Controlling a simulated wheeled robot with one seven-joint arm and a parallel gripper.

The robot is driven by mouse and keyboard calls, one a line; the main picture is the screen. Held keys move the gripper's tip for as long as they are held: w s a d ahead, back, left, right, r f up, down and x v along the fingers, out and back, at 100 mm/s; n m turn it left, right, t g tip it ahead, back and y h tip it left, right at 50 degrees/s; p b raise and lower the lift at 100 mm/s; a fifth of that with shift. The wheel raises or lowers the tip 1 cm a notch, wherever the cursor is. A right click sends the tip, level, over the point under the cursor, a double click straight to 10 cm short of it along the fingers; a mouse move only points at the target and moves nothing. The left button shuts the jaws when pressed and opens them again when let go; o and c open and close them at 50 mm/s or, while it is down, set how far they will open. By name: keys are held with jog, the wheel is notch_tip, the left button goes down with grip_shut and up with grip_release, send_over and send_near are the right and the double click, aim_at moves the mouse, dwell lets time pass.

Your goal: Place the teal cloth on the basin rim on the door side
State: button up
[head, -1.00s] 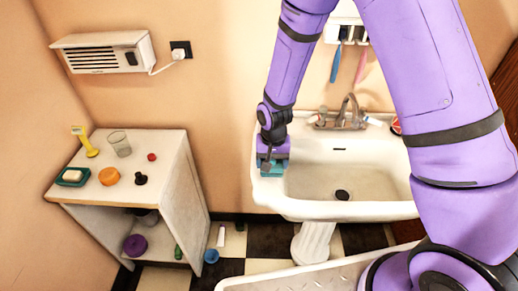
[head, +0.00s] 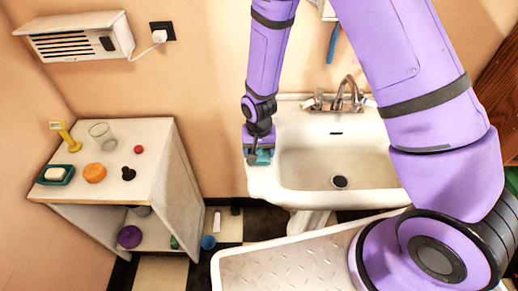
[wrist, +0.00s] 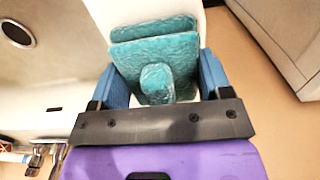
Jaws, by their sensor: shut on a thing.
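The teal cloth (head: 262,157) is between the fingers of my gripper (head: 259,146) at the left rim of the white basin (head: 285,198). In the wrist view the folded teal cloth (wrist: 155,50) shows in layers, with a raised lump between the two blue fingers of my gripper (wrist: 162,77). My gripper is shut on the cloth. The cloth is over the white rim; I cannot tell whether it rests fully on it. My gripper hides part of the cloth in the head view.
A faucet (head: 347,97) stands at the basin's back, and a drain (head: 339,182) is in the bowl. A white shelf unit (head: 160,165) on the left holds a soap dish (head: 52,175), a glass (head: 102,136) and other small items. A ridged pale tray (head: 290,262) is in front. Brown wood (head: 497,100) stands at right.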

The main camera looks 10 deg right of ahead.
jog(key=o, duration=1)
jog(key=shift+f, duration=0.1)
jog(key=shift+o, duration=0.2)
notch_tip(320, 180, up, 12)
jog(key=shift+r, duration=0.15)
jog(key=s+d+r+t, duration=0.1)
jog(key=s+d+r, duration=0.1)
jog(key=d+r, duration=0.35)
jog(key=s+d+r+n+t, duration=0.1)
jog(key=s+d+r, duration=0.1)
jog(key=r, duration=0.6)
jog(key=s+d+r+t, duration=0.1)
jog(key=s+d+r, duration=0.1)
jog(key=d+r, duration=0.35)
jog(key=s+d+r+t, duration=0.1)
jog(key=s+d+r, duration=0.2)
jog(key=s+r, duration=0.2)
jog(key=s+d+r+n+t, duration=0.1)
jog(key=s+d+r, duration=0.2)
jog(key=s+r, duration=0.3)
jog(key=s, duration=0.4)
jog(key=shift+s+r, duration=0.2)
jog(key=shift+r, duration=0.05)
